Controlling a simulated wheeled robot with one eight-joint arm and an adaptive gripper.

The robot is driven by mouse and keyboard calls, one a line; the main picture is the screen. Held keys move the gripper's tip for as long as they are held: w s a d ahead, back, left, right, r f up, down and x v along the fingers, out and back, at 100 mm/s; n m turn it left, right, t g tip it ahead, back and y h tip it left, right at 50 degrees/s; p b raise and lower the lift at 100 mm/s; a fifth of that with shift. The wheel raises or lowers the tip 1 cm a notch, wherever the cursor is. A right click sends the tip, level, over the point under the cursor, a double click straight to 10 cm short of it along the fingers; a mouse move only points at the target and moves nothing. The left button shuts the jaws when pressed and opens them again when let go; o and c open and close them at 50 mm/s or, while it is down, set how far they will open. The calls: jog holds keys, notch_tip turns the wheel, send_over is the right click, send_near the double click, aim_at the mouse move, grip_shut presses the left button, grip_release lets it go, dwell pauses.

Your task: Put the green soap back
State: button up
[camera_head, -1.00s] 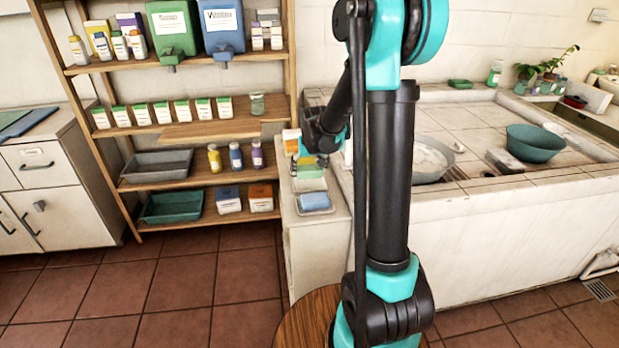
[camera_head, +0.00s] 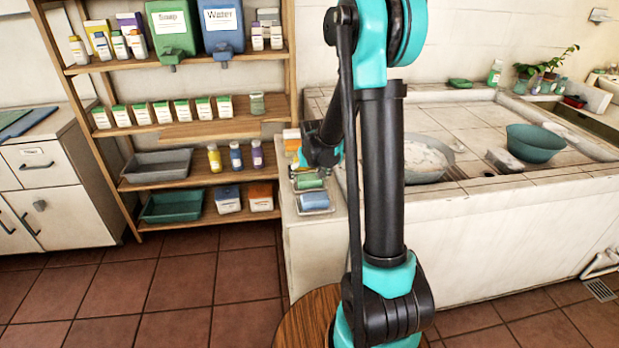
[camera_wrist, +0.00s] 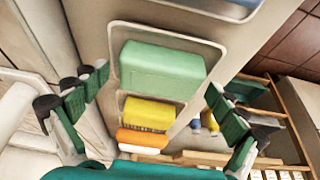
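The green soap (camera_wrist: 160,72) lies in a shallow dish in the wrist view, between and beyond my fingers. In the head view the green soap (camera_head: 309,181) sits on the narrow counter, just behind the blue soap (camera_head: 314,201). My gripper (camera_wrist: 158,90) is open, with one finger on each side of the soap's row and clear space between each finger and the soap. In the head view my gripper (camera_head: 300,164) is just above and behind the green soap, partly hidden by my arm. A yellow soap (camera_wrist: 150,113) and an orange soap (camera_wrist: 142,139) lie in line with it.
The shelf unit (camera_head: 205,130) with bottles and boxes stands left of the counter. The washbasin (camera_head: 480,215) is to the right, with a grey basin (camera_head: 425,160) and a green bowl (camera_head: 535,142). A small green item (camera_head: 460,83) lies on its back ledge.

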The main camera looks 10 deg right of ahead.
jog(key=v, duration=1.1)
jog(key=s+d+f, duration=0.2)
jog(key=s+f, duration=0.2)
jog(key=s, duration=0.9)
jog(key=s+d+f, duration=0.2)
jog(key=s+f, duration=0.1)
jog(key=s, duration=1)
jog(key=shift+f, duration=0.4)
